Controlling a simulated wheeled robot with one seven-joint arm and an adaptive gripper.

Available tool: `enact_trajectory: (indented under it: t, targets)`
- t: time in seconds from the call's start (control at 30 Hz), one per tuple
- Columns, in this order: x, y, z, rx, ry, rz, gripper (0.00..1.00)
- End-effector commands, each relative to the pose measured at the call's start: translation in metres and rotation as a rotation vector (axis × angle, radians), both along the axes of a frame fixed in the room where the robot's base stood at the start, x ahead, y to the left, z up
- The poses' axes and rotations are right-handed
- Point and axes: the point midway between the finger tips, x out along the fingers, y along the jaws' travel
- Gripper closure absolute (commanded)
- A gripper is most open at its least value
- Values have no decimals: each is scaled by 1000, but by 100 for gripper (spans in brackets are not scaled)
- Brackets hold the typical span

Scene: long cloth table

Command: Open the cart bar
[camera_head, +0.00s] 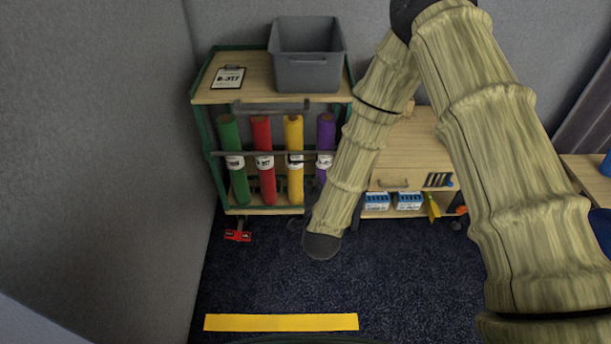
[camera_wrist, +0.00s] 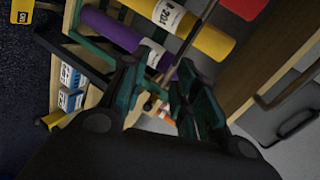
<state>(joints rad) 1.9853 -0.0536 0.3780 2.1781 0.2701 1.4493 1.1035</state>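The cart (camera_head: 213,128) has a green frame and a wooden top. Its dark bar (camera_head: 262,153) runs level across the front of green, red (camera_head: 262,135), yellow (camera_head: 293,135) and purple (camera_head: 325,132) rolls. The bar's right end is hidden by my arm in the head view. In the wrist view my gripper (camera_wrist: 158,88) is open, its two dark green fingers apart. The bar (camera_wrist: 196,37) slants down toward the gap between them, past the yellow roll (camera_wrist: 205,38) and purple roll (camera_wrist: 112,28). I cannot tell whether the fingers touch it. The head view hides my gripper.
A grey bin (camera_head: 308,72) and a clipboard (camera_head: 228,78) sit on the cart top. A dark handle (camera_head: 270,107) juts from its front edge. A wooden cabinet (camera_head: 412,150) stands close on the right.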

Motion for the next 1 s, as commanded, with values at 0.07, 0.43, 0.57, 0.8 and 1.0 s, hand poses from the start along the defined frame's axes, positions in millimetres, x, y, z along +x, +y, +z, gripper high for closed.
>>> enact_trajectory:
  t: [0.07, 0.43, 0.57, 0.8, 1.0]
  targets:
    - [11, 8, -4, 59, -52, -29, 70]
    - [33, 22, 12, 177, -146, -83, 70]
    - [47, 22, 8, 175, -147, -84, 70]
    - [85, 22, -1, 174, -146, -84, 70]
    - [113, 22, -7, 175, -146, -84, 70]
